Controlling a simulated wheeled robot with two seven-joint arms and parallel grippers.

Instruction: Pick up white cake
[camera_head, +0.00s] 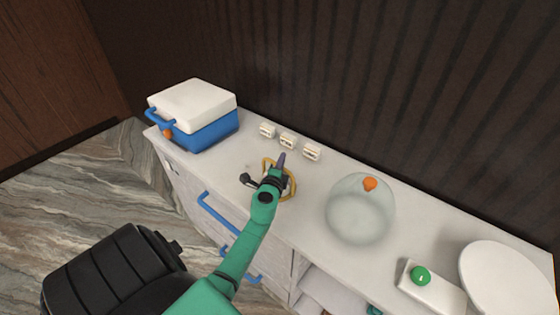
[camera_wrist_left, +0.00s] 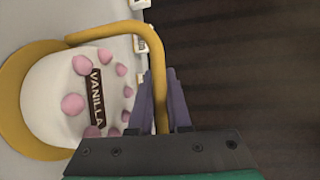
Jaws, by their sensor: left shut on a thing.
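The white cake (camera_wrist_left: 52,105) shows in the left wrist view, with pink balls on top and a dark label reading VANILLA. It sits on a round gold base (camera_wrist_left: 14,125) with a gold handle (camera_wrist_left: 120,32) arching over it. My left gripper (camera_wrist_left: 164,100) is shut on the handle, which passes between its purple fingers. In the head view, my left gripper (camera_head: 281,162) is over the counter and hides most of the cake; part of the gold holder (camera_head: 292,185) shows around it. I cannot tell whether the base touches the counter. My right gripper is not in view.
On the white counter (camera_head: 310,208), three small white labelled blocks (camera_head: 287,140) stand behind my gripper. A blue cooler box (camera_head: 208,134) with a white lid is at left. A clear dome (camera_head: 358,212) with an orange knob, a green ball (camera_head: 420,276) and a white disc (camera_head: 505,280) are at right.

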